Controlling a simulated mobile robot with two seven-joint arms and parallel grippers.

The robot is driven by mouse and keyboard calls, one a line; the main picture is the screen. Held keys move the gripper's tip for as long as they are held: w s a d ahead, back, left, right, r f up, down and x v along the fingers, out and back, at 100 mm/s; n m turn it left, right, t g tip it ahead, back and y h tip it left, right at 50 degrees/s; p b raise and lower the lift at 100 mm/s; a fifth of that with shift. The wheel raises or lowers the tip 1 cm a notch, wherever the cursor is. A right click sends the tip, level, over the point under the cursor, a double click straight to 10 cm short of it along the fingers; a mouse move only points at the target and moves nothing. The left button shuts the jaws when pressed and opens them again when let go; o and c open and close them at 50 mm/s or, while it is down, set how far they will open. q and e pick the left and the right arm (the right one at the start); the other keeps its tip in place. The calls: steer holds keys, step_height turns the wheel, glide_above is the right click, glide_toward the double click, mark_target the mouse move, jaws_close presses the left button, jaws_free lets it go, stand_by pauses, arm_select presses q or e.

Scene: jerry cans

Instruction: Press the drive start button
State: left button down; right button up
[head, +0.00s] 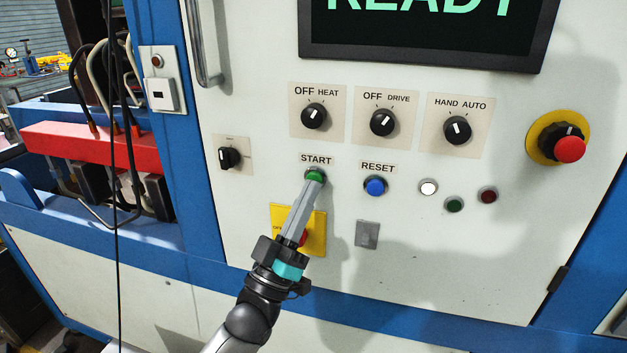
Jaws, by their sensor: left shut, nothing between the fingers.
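The green start button (314,174) sits under the START label on the white control panel (475,260). My left gripper (315,181) is shut and empty, pointing up at the button. Its fingertips overlap the button's lower edge in the head view; whether they touch it or press it in, I cannot tell. The fingers also cover part of a yellow plate with a red control (318,236) below the button. My right gripper is not in view.
A blue reset button (375,186) is right of the start button. Knobs for heat (314,117), drive (382,123) and hand/auto (457,130) sit above. A red emergency stop (569,149) is far right. A door handle (203,45) and the READY screen (425,30) are higher up.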

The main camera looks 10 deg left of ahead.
arm_select(q)
steer(key=shift+w, duration=0.4)
stand_by(0.3)
steer(key=shift+s, duration=0.1)
steer(key=shift+s+p, duration=0.3)
steer(key=shift+s, duration=0.45)
steer(key=s+p, duration=0.2)
steer(key=s, duration=0.3)
steer(key=shift+a, duration=0.1)
stand_by(0.7)
